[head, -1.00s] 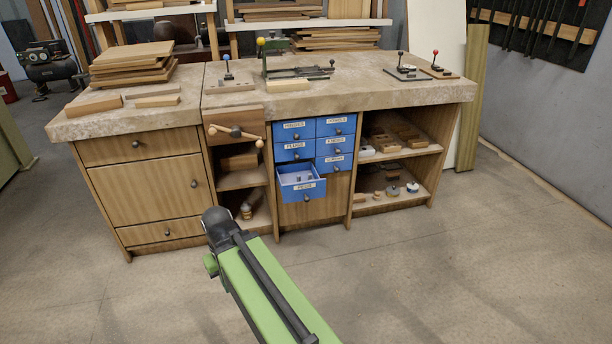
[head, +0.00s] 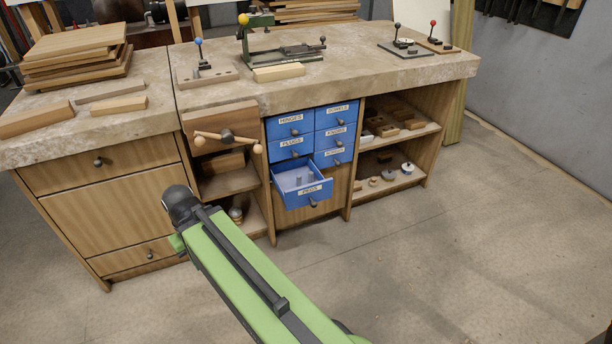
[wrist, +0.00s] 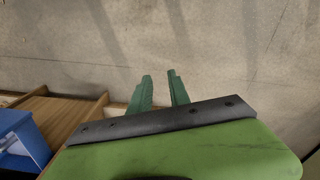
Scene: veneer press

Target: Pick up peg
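An open blue drawer (head: 316,195) with a label that seems to read "PEGS" juts from the bottom of the blue drawer unit. A few small pale upright shapes, apparently pegs (head: 298,181), stand inside it; they are too small to tell apart. My gripper (wrist: 160,75) shows in the wrist view with two green fingers apart and nothing between them, over bare floor. A blue drawer part (wrist: 17,138) shows at the lower left there, to the left of my gripper. In the head view my gripper is hidden behind my green arm.
The wooden workbench (head: 345,78) has a vise (head: 226,136) left of the drawers and open shelves (head: 400,137) on the right. Closed blue drawers (head: 290,127) sit above the open one. The concrete floor (head: 450,260) in front and to the right is clear.

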